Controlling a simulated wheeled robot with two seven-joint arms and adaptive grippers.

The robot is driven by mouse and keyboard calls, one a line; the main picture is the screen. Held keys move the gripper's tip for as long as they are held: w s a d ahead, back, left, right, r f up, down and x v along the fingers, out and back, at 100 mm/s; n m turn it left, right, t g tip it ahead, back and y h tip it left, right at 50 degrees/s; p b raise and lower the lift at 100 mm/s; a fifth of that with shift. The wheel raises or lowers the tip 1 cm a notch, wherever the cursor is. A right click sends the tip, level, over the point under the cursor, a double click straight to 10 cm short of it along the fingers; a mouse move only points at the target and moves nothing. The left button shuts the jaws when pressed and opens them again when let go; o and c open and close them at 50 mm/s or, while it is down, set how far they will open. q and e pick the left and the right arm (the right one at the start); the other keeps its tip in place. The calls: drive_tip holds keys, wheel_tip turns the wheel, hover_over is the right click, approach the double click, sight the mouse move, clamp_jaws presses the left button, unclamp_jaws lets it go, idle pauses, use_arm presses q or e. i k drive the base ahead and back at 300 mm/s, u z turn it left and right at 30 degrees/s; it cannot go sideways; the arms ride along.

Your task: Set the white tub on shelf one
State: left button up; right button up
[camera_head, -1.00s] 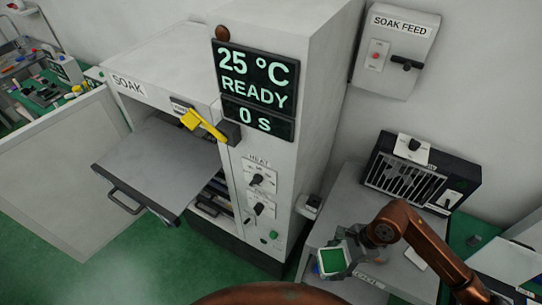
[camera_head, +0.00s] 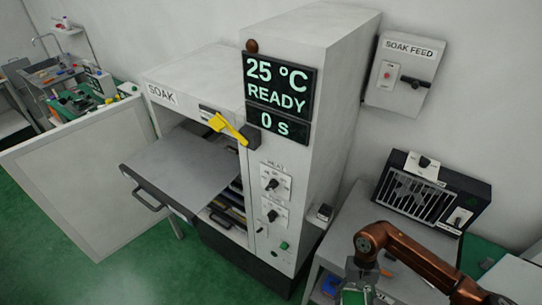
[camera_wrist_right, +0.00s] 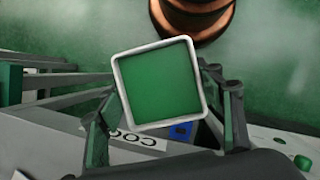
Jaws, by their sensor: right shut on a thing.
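The white tub (camera_wrist_right: 158,84) is square, with a white rim and a green inside, in the right wrist view. My right gripper (camera_wrist_right: 166,112) is shut on it, one finger on each side. In the head view the tub (camera_head: 353,298) is cut off by the bottom edge, over or near the grey side table. A grey shelf (camera_head: 180,165) with a front handle sticks out of the open SOAK oven (camera_head: 330,100), left of the tub. No shelf number is readable. My left gripper is not in view.
The oven door (camera_head: 80,175) hangs open at the left. A yellow lever (camera_head: 227,128) sits beside the oven opening. Darker shelves or items show below the pulled-out shelf. A black vented box (camera_head: 432,195) stands on the grey side table (camera_head: 350,215). Green floor is clear in front.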

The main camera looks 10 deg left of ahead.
sight(168, 176)
drive_tip(key=z, duration=2.55)
drive_tip(key=k, duration=2.35)
drive_tip(key=u, duration=2.65)
